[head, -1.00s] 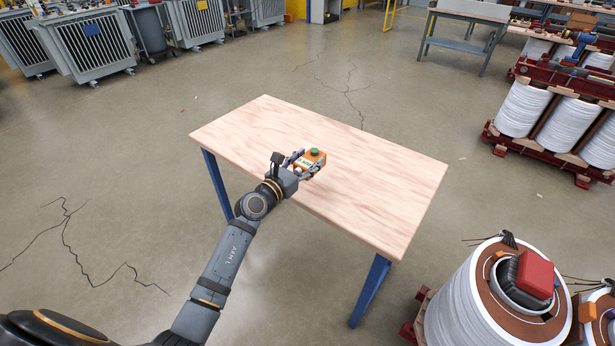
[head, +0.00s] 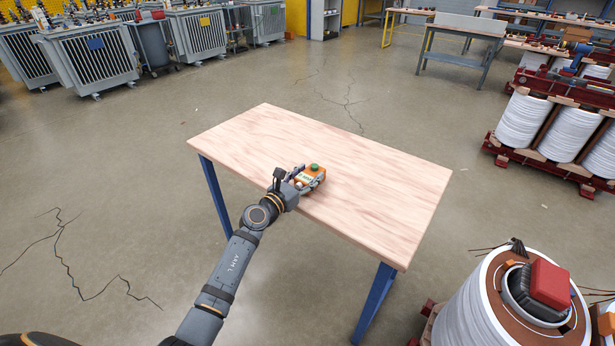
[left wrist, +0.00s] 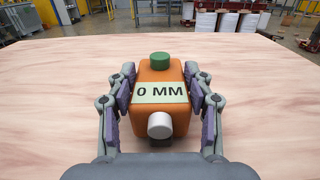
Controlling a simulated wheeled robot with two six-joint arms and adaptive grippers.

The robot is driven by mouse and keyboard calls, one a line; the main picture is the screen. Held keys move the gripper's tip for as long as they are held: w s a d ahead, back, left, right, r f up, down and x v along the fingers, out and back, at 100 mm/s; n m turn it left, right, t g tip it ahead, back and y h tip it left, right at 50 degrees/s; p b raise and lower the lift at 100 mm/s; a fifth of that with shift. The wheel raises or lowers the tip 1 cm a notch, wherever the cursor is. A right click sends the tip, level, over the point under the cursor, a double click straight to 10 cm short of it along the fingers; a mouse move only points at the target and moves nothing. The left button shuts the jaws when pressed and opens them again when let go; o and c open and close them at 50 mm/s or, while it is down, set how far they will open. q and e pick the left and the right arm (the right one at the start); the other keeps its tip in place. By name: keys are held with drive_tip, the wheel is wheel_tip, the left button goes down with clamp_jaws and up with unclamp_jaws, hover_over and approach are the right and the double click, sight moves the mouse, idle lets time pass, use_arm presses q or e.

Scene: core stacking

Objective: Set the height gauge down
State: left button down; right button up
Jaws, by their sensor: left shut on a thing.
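The height gauge (head: 313,178) is a small orange box with a green button on top and a pale label. In the left wrist view the height gauge (left wrist: 160,112) shows the label "0 MM" and a white knob on its near face. My left gripper (head: 303,180) is shut on it, with the purple pads of the gripper (left wrist: 160,95) pressed against both sides. The gauge is upright, low over the wooden table (head: 370,200) near its front edge. I cannot tell whether its base touches the top. My right gripper is not in view.
The rest of the tabletop is bare. Wire-wound coils (head: 500,300) stand on the floor at the lower right, and more white coils (head: 560,130) stand at the right. Grey transformers (head: 95,55) line the back left.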

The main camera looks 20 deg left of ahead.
use_arm(q)
drive_tip(key=c, duration=1)
unclamp_jaws()
drive_tip(key=shift+f, duration=0.15)
drive_tip(key=o, duration=0.5)
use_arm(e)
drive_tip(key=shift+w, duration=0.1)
use_arm(q)
drive_tip(key=shift+r, duration=0.2)
drive_tip(key=v, duration=1.2)
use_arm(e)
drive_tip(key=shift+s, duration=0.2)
